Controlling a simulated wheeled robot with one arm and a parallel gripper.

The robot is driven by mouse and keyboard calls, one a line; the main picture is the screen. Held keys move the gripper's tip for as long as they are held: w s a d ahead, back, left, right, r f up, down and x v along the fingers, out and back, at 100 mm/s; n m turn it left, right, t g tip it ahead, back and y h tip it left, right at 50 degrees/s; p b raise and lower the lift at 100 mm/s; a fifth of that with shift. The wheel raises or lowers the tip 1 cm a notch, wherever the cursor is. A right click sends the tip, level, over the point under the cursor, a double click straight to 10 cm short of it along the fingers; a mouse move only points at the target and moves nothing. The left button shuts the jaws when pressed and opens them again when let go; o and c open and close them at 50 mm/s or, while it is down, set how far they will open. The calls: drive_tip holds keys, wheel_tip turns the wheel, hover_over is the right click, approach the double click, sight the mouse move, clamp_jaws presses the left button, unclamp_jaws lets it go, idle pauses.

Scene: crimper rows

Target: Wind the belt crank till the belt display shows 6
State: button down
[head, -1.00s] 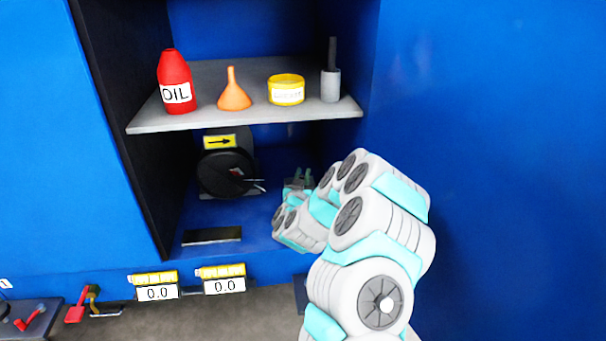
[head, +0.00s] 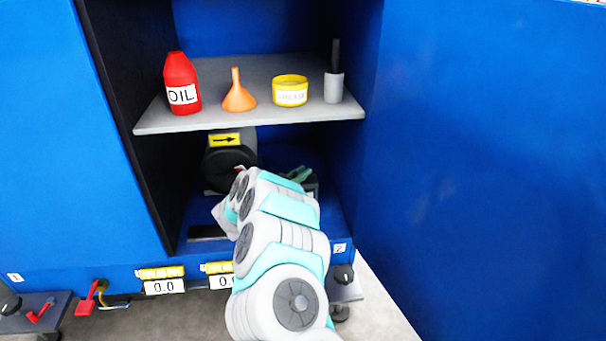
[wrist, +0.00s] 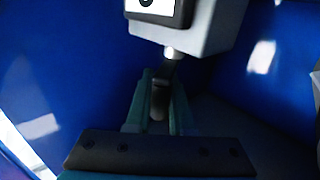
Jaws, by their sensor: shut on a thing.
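In the wrist view, the teal fingers of my gripper (wrist: 160,112) are shut on a dark grey crank handle (wrist: 160,98). It hangs below a grey box (wrist: 205,32) on a short metal shaft. A display (wrist: 157,6) on the box is cut off by the picture's top edge, so I cannot read it fully. In the head view, my gripper (head: 297,175) is low inside the blue cabinet, under the shelf, largely behind my arm. The handle is hidden there. A black wheel (head: 226,168) under a yellow arrow plate (head: 224,140) is left of my gripper, partly covered by my arm.
The grey shelf (head: 200,122) above carries a red oil bottle (head: 181,82), an orange funnel (head: 238,95), a yellow tin (head: 290,90) and a grey cup (head: 334,88). On the cabinet front, one display (head: 164,287) reads 0.0; another (head: 221,282) is partly hidden by my arm.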

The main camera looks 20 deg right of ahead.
drive_tip(key=m+g+b, duration=0.1)
drive_tip(key=g, duration=0.1)
drive_tip(key=m+g+h+b, duration=0.1)
drive_tip(key=g, duration=0.1)
drive_tip(key=m+g+b, duration=0.1)
drive_tip(key=m+g, duration=0.1)
drive_tip(key=shift+w+a+f+h+b, duration=0.2)
drive_tip(key=shift+w+a+h+b, duration=0.1)
drive_tip(key=shift+w+h+b, duration=0.1)
drive_tip(key=shift+w+a+r+m+g+b, duration=0.1)
drive_tip(key=shift+m+g+b, duration=0.25)
drive_tip(key=shift+m+g, duration=1.05)
drive_tip(key=shift+w+r+m+g, duration=0.1)
drive_tip(key=shift+m+g, duration=0.3)
drive_tip(key=shift+g, duration=1)
drive_tip(key=c, duration=0.8)
unclamp_jaws()
drive_tip(key=shift+o, duration=0.2)
drive_tip(key=shift+r, duration=0.1)
